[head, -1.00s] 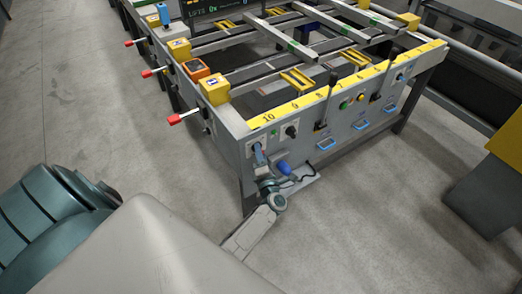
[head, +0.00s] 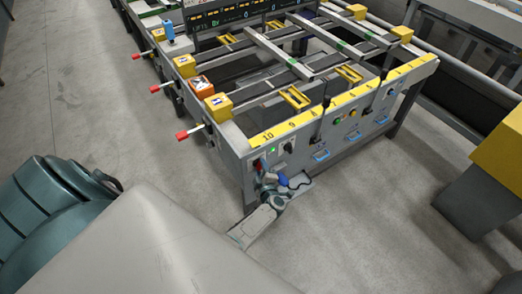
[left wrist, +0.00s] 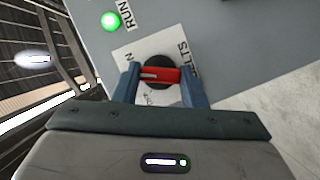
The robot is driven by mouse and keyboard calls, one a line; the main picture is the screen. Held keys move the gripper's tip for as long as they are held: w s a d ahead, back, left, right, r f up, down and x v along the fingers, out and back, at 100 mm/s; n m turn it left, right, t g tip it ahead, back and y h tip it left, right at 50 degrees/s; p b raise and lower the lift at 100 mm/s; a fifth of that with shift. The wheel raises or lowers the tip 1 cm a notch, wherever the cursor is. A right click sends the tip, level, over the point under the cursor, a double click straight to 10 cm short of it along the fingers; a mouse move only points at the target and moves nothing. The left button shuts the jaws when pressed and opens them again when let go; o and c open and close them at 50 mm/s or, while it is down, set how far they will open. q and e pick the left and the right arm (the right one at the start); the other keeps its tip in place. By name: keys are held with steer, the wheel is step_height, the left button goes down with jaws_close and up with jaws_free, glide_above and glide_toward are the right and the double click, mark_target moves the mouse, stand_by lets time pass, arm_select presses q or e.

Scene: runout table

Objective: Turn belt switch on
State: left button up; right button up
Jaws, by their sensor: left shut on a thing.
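The belt switch is a red handle (left wrist: 168,75) on a round black base (left wrist: 158,62), on a white plate marked "...LTS" in the left wrist view. The handle lies crosswise in that view. My left gripper (left wrist: 160,82) is shut on the handle, one blue finger at each end. A green lamp (left wrist: 110,21) beside a "RUN" label glows. In the head view my left gripper (head: 260,178) is at the near left end of the table's front panel, and the lamp (head: 273,150) shows green. The small plate markings are too blurred to read fully. My right gripper is not in view.
The runout table (head: 235,160) carries bars and yellow blocks. A black knob (head: 289,147) sits right of the switch, with several buttons and blue handles further along. Red-tipped levers (head: 182,135) stick out at the left side. Floor is free at the left.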

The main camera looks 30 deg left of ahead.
arm_select(q)
steer(key=shift+m+g+p, duration=0.8)
steer(key=shift+m+p, duration=0.6)
steer(key=shift+p, duration=0.35)
steer(key=o, duration=1)
steer(key=v, duration=1)
steer(key=shift+s+d+r, duration=0.2)
steer(key=shift+d+r, duration=0.05)
steer(key=shift+d, duration=0.05)
